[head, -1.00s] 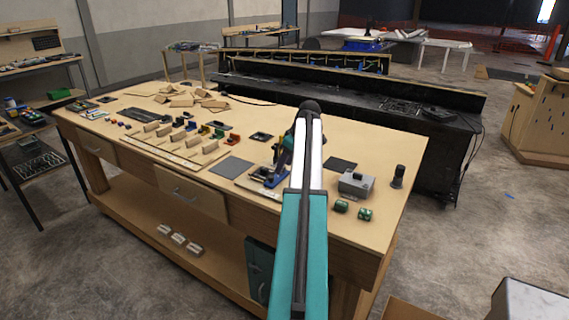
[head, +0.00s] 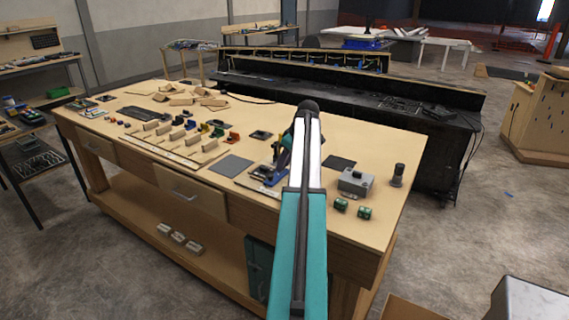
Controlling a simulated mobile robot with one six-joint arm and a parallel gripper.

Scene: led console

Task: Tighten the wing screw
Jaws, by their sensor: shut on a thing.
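My arm reaches up from the bottom of the head view and bends down over the workbench (head: 340,130). My gripper (head: 279,166) is partly hidden behind the arm, low over a small blue and dark fixture (head: 266,176) on the bench. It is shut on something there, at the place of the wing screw. The screw itself is too small and too covered to make out, so its seating and angle cannot be told.
Dark flat pads (head: 231,166) lie on the bench. Wooden holders with coloured parts (head: 190,138) fill the left. A black console (head: 440,150) stands behind.

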